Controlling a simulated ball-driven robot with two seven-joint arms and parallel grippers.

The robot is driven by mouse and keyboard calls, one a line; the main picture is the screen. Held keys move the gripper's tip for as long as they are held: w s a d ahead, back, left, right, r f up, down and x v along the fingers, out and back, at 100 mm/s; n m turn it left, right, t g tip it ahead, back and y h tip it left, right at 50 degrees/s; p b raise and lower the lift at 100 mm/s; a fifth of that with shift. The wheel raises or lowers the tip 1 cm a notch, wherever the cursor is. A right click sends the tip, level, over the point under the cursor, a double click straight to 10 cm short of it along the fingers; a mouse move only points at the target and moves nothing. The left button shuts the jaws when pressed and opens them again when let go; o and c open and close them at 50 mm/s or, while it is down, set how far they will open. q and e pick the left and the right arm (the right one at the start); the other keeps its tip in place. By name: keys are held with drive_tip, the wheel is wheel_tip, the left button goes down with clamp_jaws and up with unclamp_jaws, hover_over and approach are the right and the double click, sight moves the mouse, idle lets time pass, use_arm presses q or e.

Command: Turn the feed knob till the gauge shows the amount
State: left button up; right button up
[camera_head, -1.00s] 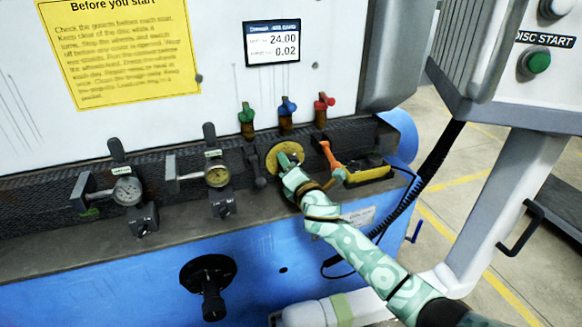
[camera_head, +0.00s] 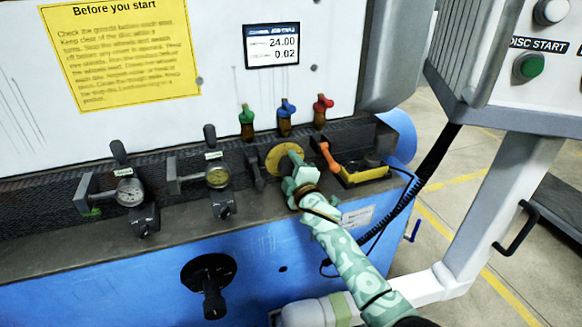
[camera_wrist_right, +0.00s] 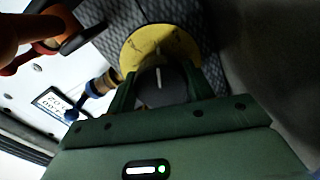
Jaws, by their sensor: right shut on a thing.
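The feed knob (camera_wrist_right: 159,78) is dark with a white line, in front of a round yellow dial plate (camera_head: 279,160) on the grinder's front rail. The plate also shows in the right wrist view (camera_wrist_right: 150,42). My right gripper (camera_head: 295,164) is shut on the knob, with one green finger on each side in the right wrist view (camera_wrist_right: 160,84). In the head view it hides the knob. The digital gauge display (camera_head: 271,46) reads 24.00 on its upper line and 0.02 on its lower line. My left gripper is not in view.
Green (camera_head: 247,121), blue (camera_head: 285,116) and red (camera_head: 321,109) valves stand above the dial. An orange-handled tool (camera_head: 328,156) and a yellow holder (camera_head: 364,176) sit close on the right. Two small gauges (camera_head: 129,192) (camera_head: 217,178) are left. A black handwheel (camera_head: 208,273) is below.

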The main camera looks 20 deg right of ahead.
drive_tip(key=m+p, duration=0.1)
drive_tip(key=m, duration=0.3)
drive_tip(key=shift+m, duration=0.3)
drive_tip(key=shift+f+m+p, duration=0.2)
drive_tip(key=shift+m+p, duration=0.65)
drive_tip(key=shift+m, duration=1.15)
drive_tip(key=o, duration=1)
drive_tip(key=shift+c, duration=0.2)
drive_tip(key=shift+s, duration=0.15)
